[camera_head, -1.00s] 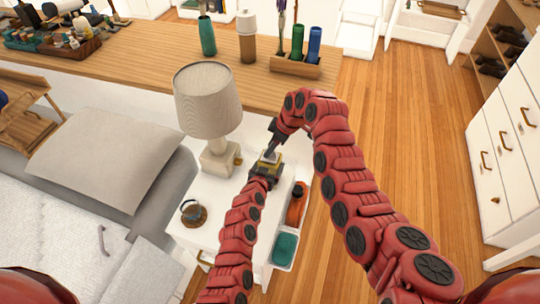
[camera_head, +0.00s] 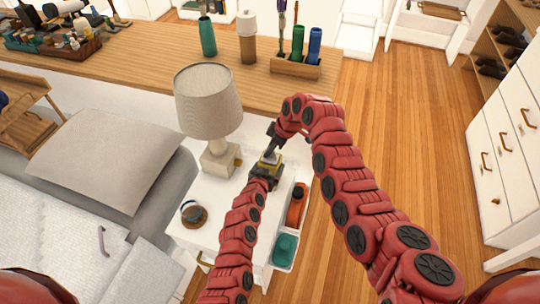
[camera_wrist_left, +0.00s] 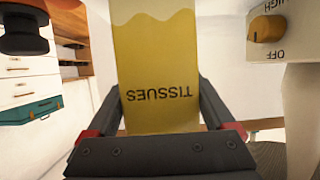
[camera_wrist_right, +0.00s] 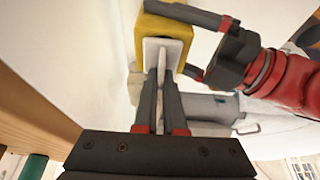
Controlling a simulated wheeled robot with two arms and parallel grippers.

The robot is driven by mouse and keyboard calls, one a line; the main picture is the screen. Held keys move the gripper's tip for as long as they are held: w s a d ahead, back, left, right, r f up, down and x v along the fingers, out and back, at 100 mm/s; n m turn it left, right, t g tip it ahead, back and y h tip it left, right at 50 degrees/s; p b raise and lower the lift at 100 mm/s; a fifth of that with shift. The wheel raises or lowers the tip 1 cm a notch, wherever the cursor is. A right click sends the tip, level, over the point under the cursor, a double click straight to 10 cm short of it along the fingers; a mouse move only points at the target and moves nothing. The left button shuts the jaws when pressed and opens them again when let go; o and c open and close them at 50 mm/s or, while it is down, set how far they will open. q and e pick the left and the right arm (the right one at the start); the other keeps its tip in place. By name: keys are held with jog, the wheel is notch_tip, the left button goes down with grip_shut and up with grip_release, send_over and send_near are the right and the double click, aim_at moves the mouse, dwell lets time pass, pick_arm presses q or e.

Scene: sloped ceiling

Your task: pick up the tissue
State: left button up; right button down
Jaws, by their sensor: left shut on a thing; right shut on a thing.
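A yellow tissue box (camera_wrist_left: 160,60) marked TISSUES fills the middle of the left wrist view, its lettering upside down. My left gripper (camera_wrist_left: 160,100) is shut on the box, one finger on each side. In the right wrist view the box (camera_wrist_right: 142,40) has a white tissue (camera_wrist_right: 175,50) at its opening. My right gripper (camera_wrist_right: 160,80) has its fingers close together, shut on the tissue. In the head view my right gripper (camera_head: 272,137) meets the box from above, and my left gripper (camera_head: 265,173) holds it from the near side. The box is mostly hidden there.
A white bedside table (camera_head: 228,200) is under the grippers, with a lamp (camera_head: 207,100) at its back left and a dark round object (camera_head: 194,213) at its front left. A tray with a teal item (camera_head: 286,247) lies at the right. The bed is left.

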notch_tip(320, 180, up, 10)
jog(key=shift+r, duration=0.1)
dwell(0.4)
pick_arm(q)
jog(key=o, duration=1.2)
jog(key=shift+o, duration=0.2)
jog(key=shift+s, duration=0.1)
